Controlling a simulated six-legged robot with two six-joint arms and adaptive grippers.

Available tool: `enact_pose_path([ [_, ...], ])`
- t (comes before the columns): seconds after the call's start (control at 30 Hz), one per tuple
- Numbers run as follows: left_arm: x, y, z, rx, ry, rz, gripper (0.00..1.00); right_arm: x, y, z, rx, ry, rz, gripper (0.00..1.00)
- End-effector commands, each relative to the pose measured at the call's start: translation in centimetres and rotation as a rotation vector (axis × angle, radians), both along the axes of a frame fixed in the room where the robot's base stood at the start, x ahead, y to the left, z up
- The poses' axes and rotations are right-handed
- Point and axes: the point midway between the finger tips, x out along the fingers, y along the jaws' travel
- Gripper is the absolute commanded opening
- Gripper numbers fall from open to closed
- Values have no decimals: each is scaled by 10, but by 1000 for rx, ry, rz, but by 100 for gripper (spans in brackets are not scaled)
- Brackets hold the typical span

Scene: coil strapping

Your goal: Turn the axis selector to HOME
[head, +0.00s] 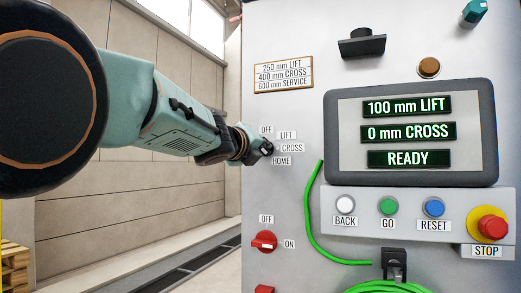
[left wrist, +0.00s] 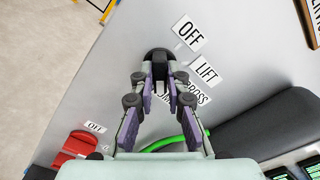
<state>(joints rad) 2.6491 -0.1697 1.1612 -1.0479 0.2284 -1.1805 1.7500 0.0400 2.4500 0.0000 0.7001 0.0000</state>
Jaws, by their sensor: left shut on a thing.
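The axis selector (head: 267,149) is a small dark knob on the grey panel, ringed by the labels OFF, LIFT, CROSS and HOME (head: 282,161). It also shows as a black round base in the left wrist view (left wrist: 159,54). My left gripper (head: 262,148) reaches it from the left. In the left wrist view its two purple-padded fingers (left wrist: 160,78) are shut on the selector from both sides. They hide much of the knob and part of the labels, and I cannot tell which label it points at. My right gripper is not in view.
A red OFF/ON switch (head: 264,241) sits below the selector. A green cable (head: 314,220) hangs to its right. The display (head: 409,131) reads 100 mm LIFT, 0 mm CROSS, READY, above BACK, GO and RESET buttons. A red STOP button (head: 488,226) sits at right.

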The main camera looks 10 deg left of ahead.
Motion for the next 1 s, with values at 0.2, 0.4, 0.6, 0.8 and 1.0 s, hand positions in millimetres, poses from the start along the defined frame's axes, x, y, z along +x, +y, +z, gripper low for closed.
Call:
enact_pose_path([
  [0.2, -1, 1, 9, -1, -14, 1, 0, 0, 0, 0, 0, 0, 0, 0],
  [0.4, -1, 1, 9, -1, -14, 1, 22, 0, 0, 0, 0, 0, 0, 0],
  [0.6, -1, 1, 6, 1, -9, 0, 37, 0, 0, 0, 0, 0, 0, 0],
  [0.8, -1, 0, 4, 1, -6, 0, 37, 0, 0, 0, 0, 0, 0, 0],
  [1.0, -6, 2, 3, 2, -4, -1, 37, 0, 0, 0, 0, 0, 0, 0],
])
